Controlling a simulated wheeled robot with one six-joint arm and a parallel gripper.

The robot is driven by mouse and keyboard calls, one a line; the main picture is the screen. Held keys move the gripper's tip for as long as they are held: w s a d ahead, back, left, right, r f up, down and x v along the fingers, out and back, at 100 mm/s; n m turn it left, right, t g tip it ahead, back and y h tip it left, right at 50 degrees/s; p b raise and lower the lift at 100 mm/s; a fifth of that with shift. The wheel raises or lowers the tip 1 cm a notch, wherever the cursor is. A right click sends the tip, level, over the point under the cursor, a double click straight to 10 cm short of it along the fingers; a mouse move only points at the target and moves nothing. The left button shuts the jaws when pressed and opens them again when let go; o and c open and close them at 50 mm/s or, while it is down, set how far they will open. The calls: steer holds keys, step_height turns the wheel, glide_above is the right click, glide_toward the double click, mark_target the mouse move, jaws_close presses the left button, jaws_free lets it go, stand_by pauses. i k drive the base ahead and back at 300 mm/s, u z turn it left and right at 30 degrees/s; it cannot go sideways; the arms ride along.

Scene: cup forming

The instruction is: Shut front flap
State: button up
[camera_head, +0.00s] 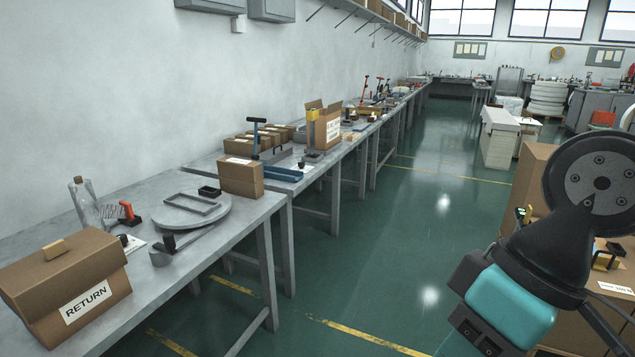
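A brown cardboard box (68,290) with a white RETURN label (86,302) stands on the near left bench. Its top looks closed and slopes at the front, with a small tan block (54,250) on it. Farther along the benches, a carton (328,128) has flaps standing up at its top. I cannot tell which flap is the front flap. My arm (510,305) is at the lower right, well apart from both boxes. My gripper's fingertips do not show.
The near bench also holds a round grey turntable (191,212), a clear bottle (85,205), an orange-handled tool (128,212) and a small closed box (240,177). Cartons stand at the right behind my arm. The green floor (400,245) between is clear.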

mark_target(332, 108)
steer(key=z, duration=0.1)
steer(key=i, duration=4.75)
steer(key=u, duration=0.3)
